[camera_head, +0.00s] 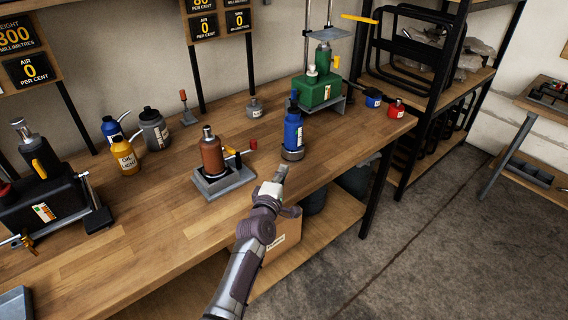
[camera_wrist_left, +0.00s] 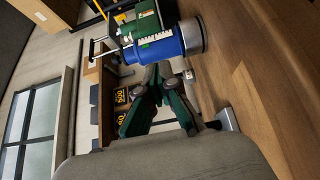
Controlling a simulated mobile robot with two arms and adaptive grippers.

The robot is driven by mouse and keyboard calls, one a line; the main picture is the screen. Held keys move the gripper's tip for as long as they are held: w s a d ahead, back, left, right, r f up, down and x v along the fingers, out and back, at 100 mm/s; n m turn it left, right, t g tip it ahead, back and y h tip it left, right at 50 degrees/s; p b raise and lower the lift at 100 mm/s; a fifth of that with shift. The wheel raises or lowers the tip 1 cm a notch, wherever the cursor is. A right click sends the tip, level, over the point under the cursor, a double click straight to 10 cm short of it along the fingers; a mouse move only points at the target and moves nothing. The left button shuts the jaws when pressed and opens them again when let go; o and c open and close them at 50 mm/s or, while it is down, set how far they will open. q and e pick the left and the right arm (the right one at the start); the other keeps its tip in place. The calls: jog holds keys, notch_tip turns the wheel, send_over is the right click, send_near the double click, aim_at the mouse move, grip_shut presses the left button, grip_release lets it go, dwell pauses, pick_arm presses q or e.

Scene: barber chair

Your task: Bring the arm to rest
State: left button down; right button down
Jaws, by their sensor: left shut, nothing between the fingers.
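My left arm (camera_head: 242,268) reaches up from the lower middle of the head view. Its gripper (camera_head: 281,172) is at the front edge of the wooden workbench, just short of the blue bottle jack (camera_head: 293,135). The left gripper is shut and empty. In the left wrist view the green-and-grey fingers (camera_wrist_left: 163,75) come together, with the blue jack (camera_wrist_left: 160,50) showing beyond them. I cannot tell whether the fingertips touch the jack. My right gripper does not show.
The workbench (camera_head: 120,255) carries an orange jack (camera_head: 211,154) in a grey base, a green jack (camera_head: 320,90), oil bottles (camera_head: 125,158) and a black jack unit (camera_head: 45,190). A metal shelf (camera_head: 420,140) stands right of the bench. Open floor (camera_head: 440,240) lies at the lower right.

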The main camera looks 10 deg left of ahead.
pick_arm(q)
jog(key=s+a+f+m+g, duration=0.1)
jog(key=s+f+m+g, duration=0.25)
jog(key=s, duration=0.35)
jog(key=s+a+f+m+g+h, duration=0.1)
jog(key=s+f+m+g, duration=0.2)
jog(key=s, duration=0.4)
jog(key=s+a+f+m+g, duration=0.1)
jog(key=s+f+m, duration=0.35)
jog(key=s, duration=0.25)
jog(key=s+a+r+m+g+y, duration=0.1)
jog(key=s+a+m+g+y, duration=0.2)
jog(key=s, duration=0.9)
jog(key=s+a+r+m+g, duration=0.1)
jog(key=s+a+m+g, duration=0.3)
jog(key=s, duration=0.7)
notch_tip(320, 180, down, 25)
jog(key=d+g, duration=0.1)
jog(key=s+a+f+m+g, duration=0.1)
jog(key=s+a+f, duration=0.2)
jog(key=s+f, duration=1.4)
jog(key=shift+s+f, duration=0.25)
jog(key=shift+s, duration=0.2)
